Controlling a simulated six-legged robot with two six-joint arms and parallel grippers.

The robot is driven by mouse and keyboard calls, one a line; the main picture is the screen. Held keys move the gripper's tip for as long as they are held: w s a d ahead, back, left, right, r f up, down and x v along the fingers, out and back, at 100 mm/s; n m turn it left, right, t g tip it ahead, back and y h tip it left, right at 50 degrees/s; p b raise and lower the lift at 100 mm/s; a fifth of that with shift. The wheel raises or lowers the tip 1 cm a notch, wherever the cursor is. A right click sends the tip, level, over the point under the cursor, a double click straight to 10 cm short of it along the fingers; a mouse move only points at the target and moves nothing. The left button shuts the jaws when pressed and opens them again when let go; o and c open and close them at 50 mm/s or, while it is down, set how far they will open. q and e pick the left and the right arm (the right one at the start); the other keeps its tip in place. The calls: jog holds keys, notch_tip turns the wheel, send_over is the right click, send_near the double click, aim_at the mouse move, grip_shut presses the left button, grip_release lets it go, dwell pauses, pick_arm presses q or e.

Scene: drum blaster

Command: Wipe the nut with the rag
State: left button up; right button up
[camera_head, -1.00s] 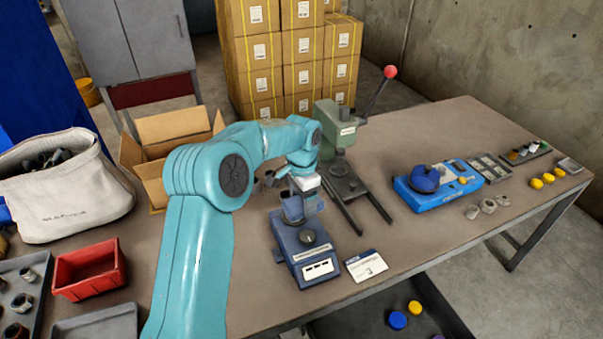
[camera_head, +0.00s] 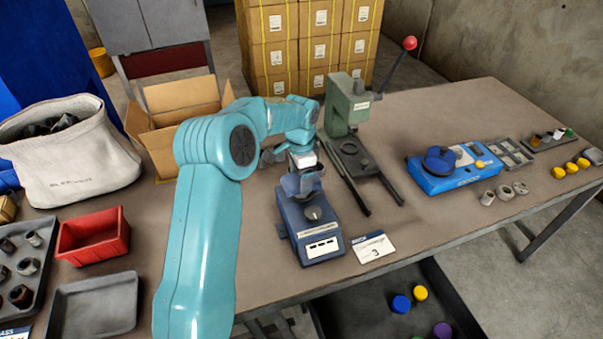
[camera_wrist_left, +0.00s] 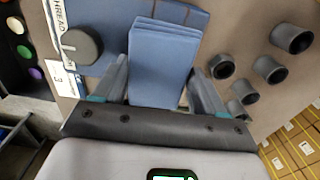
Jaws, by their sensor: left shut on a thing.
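My left gripper (camera_head: 303,172) is over the back end of a blue thread-checking device (camera_head: 312,230) on the table. In the left wrist view, the left gripper (camera_wrist_left: 160,68) has its fingers on either side of a folded blue cloth with a stitched edge, which looks like the rag (camera_wrist_left: 165,50). It is shut on this cloth. The device's dark knob (camera_wrist_left: 82,46) shows beside the cloth. No nut shows clearly at the rag; the cloth and fingers may hide one. Several grey ring-like parts (camera_wrist_left: 292,38) stand to the right. My right gripper is not in view.
A green press (camera_head: 347,105) with a red-knobbed lever stands right of the arm. A blue device (camera_head: 447,168) and small grey rings (camera_head: 504,192) lie farther right. A red bin (camera_head: 93,236), a grey tray (camera_head: 95,305) and a canvas bag (camera_head: 70,160) are left.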

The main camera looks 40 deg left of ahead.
pick_arm(q)
jog(key=shift+s, duration=0.1)
jog(key=shift+w, duration=0.2)
jog(key=shift+s+f, duration=0.15)
jog(key=shift+f, duration=0.05)
jog(key=shift+f, duration=0.1)
jog(key=shift+f, duration=0.1)
jog(key=shift+w+d, duration=0.15)
jog(key=shift+w, duration=0.35)
jog(key=shift+w+d+p, duration=0.3)
jog(key=shift+w+p, duration=0.2)
jog(key=shift+w, duration=0.1)
jog(key=shift+s, duration=0.1)
